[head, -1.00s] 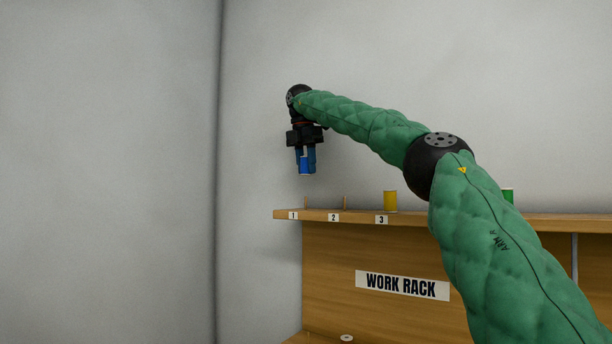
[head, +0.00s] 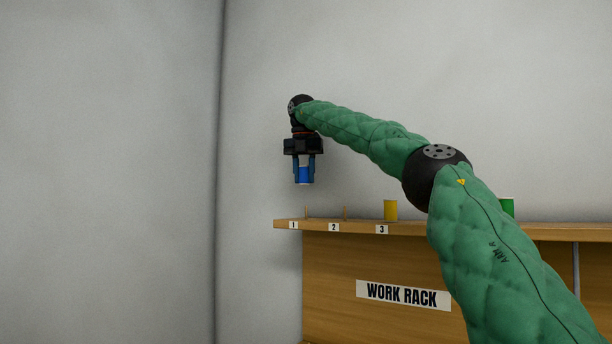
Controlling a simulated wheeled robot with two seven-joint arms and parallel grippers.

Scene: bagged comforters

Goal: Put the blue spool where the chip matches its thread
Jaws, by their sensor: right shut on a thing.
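The blue spool (head: 304,175) is held upright between the fingers of my right gripper (head: 304,168), which points down. The spool hangs in the air above the shelf's left end, over the peg (head: 306,212) by label 1 (head: 293,225). A clear gap shows between spool and peg. A second bare peg (head: 345,212) stands by label 2 (head: 333,227). A yellow spool (head: 390,210) stands by label 3 (head: 382,229). No colour chips can be made out on the shelf edge. My left gripper is not in view.
The wooden shelf (head: 450,229) tops a panel with a WORK RACK sign (head: 403,295). A green spool (head: 508,207) stands further right, partly behind my right arm. Plain grey wall lies behind, and the space left of the shelf is clear.

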